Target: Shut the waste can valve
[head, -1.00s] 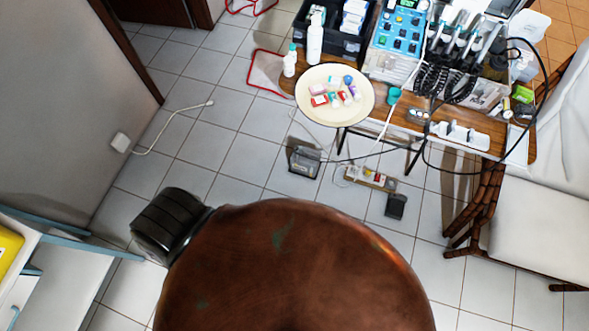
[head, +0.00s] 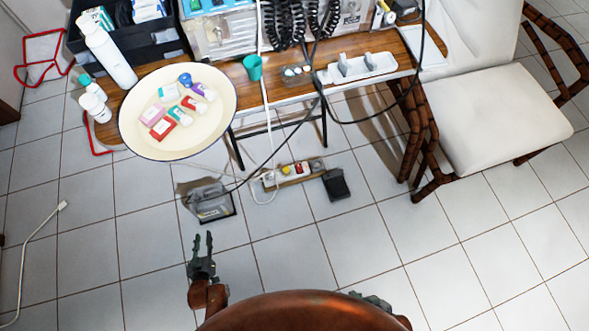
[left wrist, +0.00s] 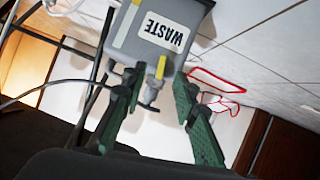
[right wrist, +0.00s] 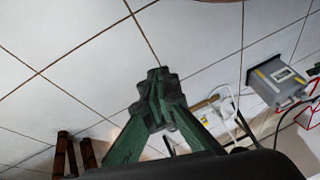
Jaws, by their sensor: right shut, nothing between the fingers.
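The grey waste can (head: 212,205) stands on the floor tiles in front of the table. In the left wrist view the waste can (left wrist: 140,45) shows large, with a white WASTE label and a valve (left wrist: 151,92) with a dark handle. My left gripper (head: 203,238) is open with its fingers towards the can. In the left wrist view its fingers (left wrist: 156,84) stand either side of the valve; contact cannot be told. My right gripper (right wrist: 157,82) is shut and empty, away from the can (right wrist: 275,80); in the head view it is mostly hidden by my body.
A power strip (head: 293,173) and a black box (head: 336,185) lie on the floor right of the can, with cables around them. The table (head: 265,93) holds a round tray (head: 140,92). A white chair (head: 490,120) stands right. The front-right floor is clear.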

